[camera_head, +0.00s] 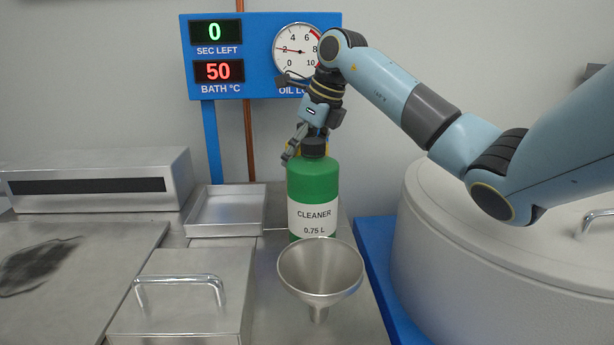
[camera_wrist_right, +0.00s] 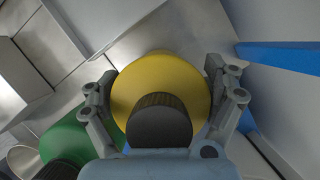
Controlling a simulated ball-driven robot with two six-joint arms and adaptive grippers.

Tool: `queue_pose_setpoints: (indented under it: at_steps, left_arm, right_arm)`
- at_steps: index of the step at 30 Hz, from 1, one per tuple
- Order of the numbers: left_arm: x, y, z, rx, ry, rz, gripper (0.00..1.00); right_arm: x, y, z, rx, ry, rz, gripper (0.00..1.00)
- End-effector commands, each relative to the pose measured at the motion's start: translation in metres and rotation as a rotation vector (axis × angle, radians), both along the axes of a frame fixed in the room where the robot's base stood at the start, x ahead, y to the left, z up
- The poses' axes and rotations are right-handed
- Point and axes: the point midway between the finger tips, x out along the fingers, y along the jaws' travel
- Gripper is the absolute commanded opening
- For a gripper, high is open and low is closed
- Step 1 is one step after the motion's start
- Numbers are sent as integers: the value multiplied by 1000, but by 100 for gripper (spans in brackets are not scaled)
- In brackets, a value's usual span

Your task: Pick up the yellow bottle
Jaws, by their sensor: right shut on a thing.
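The yellow bottle (camera_wrist_right: 135,88) with its black cap (camera_wrist_right: 160,122) is seen from above in the right wrist view. My right gripper (camera_wrist_right: 163,92) has one finger on each side of it and is shut on it. In the head view the right gripper (camera_head: 306,143) points down behind the green cleaner bottle (camera_head: 313,183), which hides nearly all of the yellow bottle. The green bottle stands upright with a black cap and a label reading 0.75 L. My left gripper is not in view.
A metal funnel (camera_head: 320,270) is in front of the green bottle. A shallow metal tray (camera_head: 226,212) and a lidded box with a handle (camera_head: 180,290) are to the left. A large pale round vessel (camera_head: 480,270) fills the right. A blue display panel (camera_head: 255,30) stands behind.

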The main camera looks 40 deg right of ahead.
Motion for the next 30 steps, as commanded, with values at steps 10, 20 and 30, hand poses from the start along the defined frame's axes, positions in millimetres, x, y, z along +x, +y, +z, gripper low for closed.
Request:
queue_pose_setpoints:
  at_steps: [10, 20, 30]
  left_arm:
    - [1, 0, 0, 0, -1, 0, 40]
    - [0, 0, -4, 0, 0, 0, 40]
    - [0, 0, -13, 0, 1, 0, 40]
  right_arm:
    - [1, 0, 2, -1, -4, 0, 30]
    - [1, -1, 28, -2, -7, -1, 30]
    - [-31, -24, 63, -8, -4, -2, 30]
